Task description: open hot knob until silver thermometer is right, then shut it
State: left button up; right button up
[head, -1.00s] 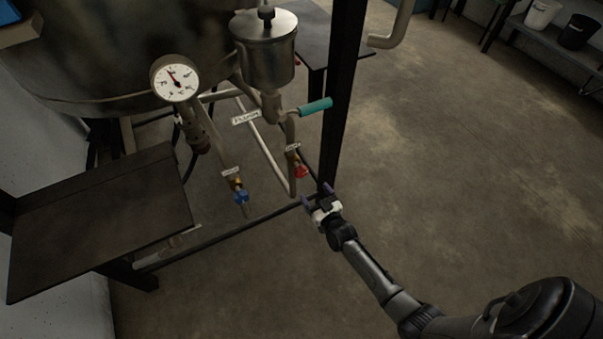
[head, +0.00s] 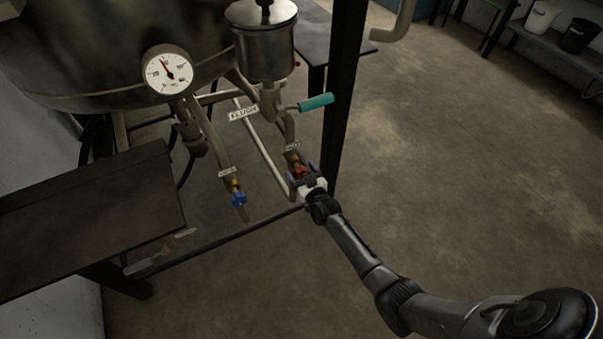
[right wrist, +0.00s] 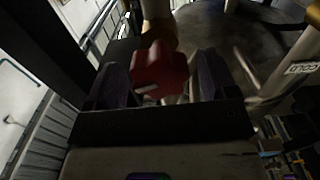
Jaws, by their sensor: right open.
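The red hot knob (head: 301,171) sits on a brass valve under a small label. In the right wrist view the red knob (right wrist: 160,70) is between the two fingers of my right gripper (right wrist: 160,82), with a gap on each side. In the head view my right gripper (head: 307,175) is open at the knob, partly covering it. The round white-faced thermometer dial (head: 167,69) in a silver rim hangs at the front of the vessel; its needle points up and slightly left. My left gripper is not in view.
A blue knob (head: 239,199) is on the valve to the left. A dark post (head: 343,90) stands just right of the knob. A dark table (head: 90,220) is at left. Floor at right is open.

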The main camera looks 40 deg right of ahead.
jog(key=c, duration=0.9)
